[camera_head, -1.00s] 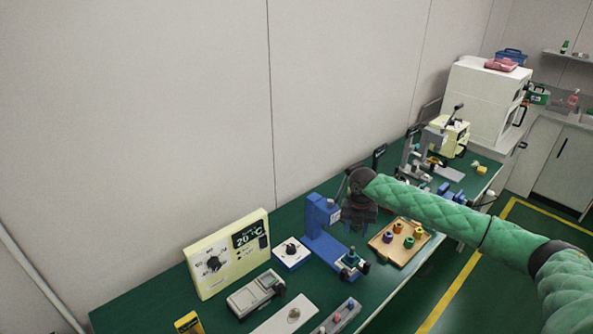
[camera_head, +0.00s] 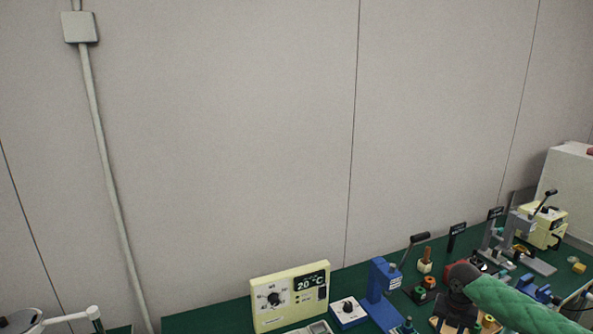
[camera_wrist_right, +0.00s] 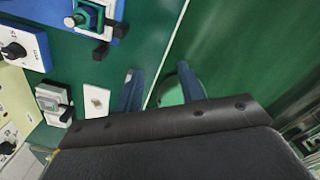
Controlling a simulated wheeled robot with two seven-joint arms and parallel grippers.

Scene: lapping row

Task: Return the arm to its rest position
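My right arm (camera_head: 515,302) in its green quilted sleeve comes in from the lower right in the head view. Its dark wrist end hangs over the bench, in front of the wooden tray (camera_head: 443,325); the fingertips cannot be made out there. In the right wrist view my right gripper (camera_wrist_right: 160,88) shows two blue fingers standing apart with nothing between them. They point down past the bench's front edge. My left gripper is in no view.
The green bench (camera_head: 208,318) holds a cream temperature unit (camera_head: 290,295), a white knob box (camera_head: 348,312), a blue press (camera_head: 381,285) and a grey lever press (camera_head: 500,245). A plain wall rises behind. Dark green floor (camera_wrist_right: 245,35) shows beyond the bench edge.

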